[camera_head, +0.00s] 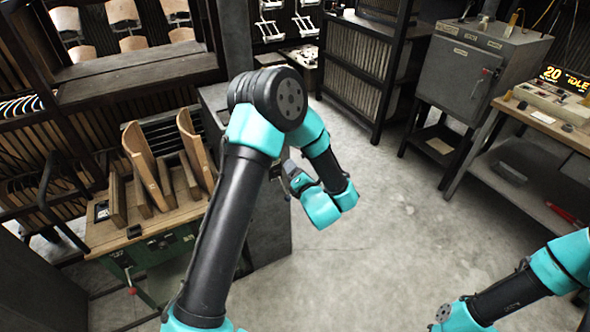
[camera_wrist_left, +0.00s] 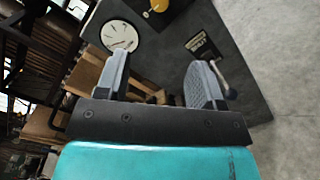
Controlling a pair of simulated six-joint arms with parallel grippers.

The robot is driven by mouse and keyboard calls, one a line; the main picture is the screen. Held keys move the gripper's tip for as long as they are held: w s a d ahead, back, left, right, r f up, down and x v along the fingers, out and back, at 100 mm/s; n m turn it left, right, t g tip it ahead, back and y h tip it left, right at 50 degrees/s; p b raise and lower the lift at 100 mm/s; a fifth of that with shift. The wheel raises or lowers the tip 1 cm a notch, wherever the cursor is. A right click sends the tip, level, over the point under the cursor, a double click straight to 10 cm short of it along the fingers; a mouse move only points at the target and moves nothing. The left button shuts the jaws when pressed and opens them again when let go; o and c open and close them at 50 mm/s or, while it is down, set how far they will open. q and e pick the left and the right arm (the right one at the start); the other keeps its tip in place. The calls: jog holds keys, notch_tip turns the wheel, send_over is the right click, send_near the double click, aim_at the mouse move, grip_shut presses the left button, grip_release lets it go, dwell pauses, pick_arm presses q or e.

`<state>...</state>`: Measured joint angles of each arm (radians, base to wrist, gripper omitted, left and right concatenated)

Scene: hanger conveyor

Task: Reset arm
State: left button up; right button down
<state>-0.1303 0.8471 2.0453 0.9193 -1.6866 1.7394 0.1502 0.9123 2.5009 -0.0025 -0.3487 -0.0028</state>
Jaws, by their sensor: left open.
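My left gripper shows in the left wrist view (camera_wrist_left: 160,84) with its two grey fingers spread wide and nothing between them. In the head view the left arm reaches up and bends at a large black joint. Its gripper (camera_head: 291,172) is mostly hidden behind the teal wrist, over the dark grey cabinet (camera_head: 270,225). In the wrist view the gripper faces a dark grey surface (camera_wrist_left: 180,50) with a white round dial (camera_wrist_left: 119,35) on it. My right arm comes in at the lower right of the head view; its gripper is out of frame.
A wooden bench (camera_head: 150,222) with upright wooden boards (camera_head: 150,165) stands at the left. Slatted racks (camera_head: 365,65), a grey metal cabinet (camera_head: 470,75) and a table with a lit display (camera_head: 566,78) line the back and right. The concrete floor (camera_head: 400,220) is clear.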

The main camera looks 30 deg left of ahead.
pick_arm(q)
jog(key=s+d+f+m+g+h, duration=0.1)
jog(key=s+f+m+h, duration=0.1)
jog(key=f+m+h, duration=0.55)
jog(key=s+d+f+m+g+h, duration=0.1)
jog(key=s+d+f+m+h, duration=0.2)
jog(key=f+m, duration=0.6)
jog(key=s+d+f+m+g+h, duration=0.1)
jog(key=s+f+m+g+h, duration=0.2)
jog(key=s+m, duration=0.5)
jog(key=s+d+f+m+g+h, duration=0.2)
jog(key=s+f+m+g+h, duration=0.2)
jog(key=s, duration=0.7)
jog(key=m+g, duration=0.2)
jog(key=m, duration=0.2)
jog(key=shift+d+f, duration=0.25)
jog(key=shift+f, duration=0.1)
jog(key=shift+w+m, duration=0.15)
jog(key=shift+m, duration=0.1)
jog(key=shift+c, duration=0.3)
